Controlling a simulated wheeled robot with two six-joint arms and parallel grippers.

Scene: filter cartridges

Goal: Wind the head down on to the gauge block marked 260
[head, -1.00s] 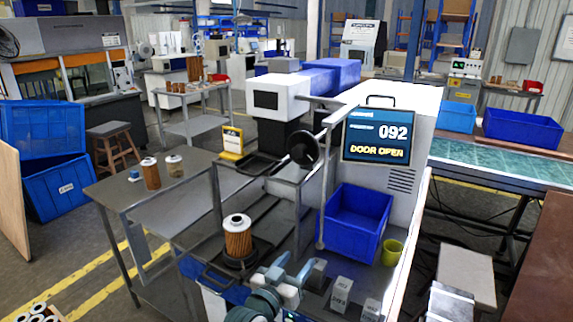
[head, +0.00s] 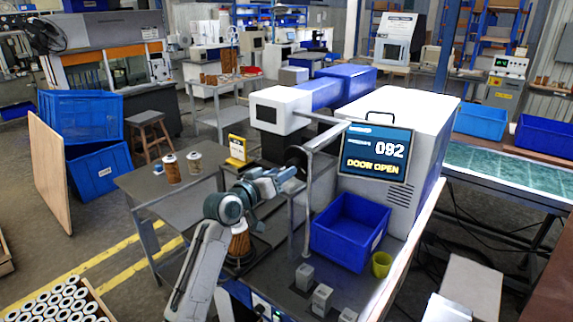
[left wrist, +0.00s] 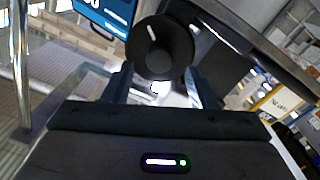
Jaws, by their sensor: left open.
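A black round wheel (head: 295,157), apparently the handwheel, sits by the grey post and frame of the machine. In the left wrist view the wheel (left wrist: 160,47) shows a white line on its face. My left gripper (head: 284,177) is open at the wheel, partly hiding it; its fingers (left wrist: 162,88) stand either side of the wheel's lower edge, contact unclear. Grey gauge blocks (head: 304,276) stand at the front, with another block (head: 322,298) beside; their marks are unreadable. My right gripper is out of view.
A filter cartridge (head: 239,243) stands below my left arm, partly hidden.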

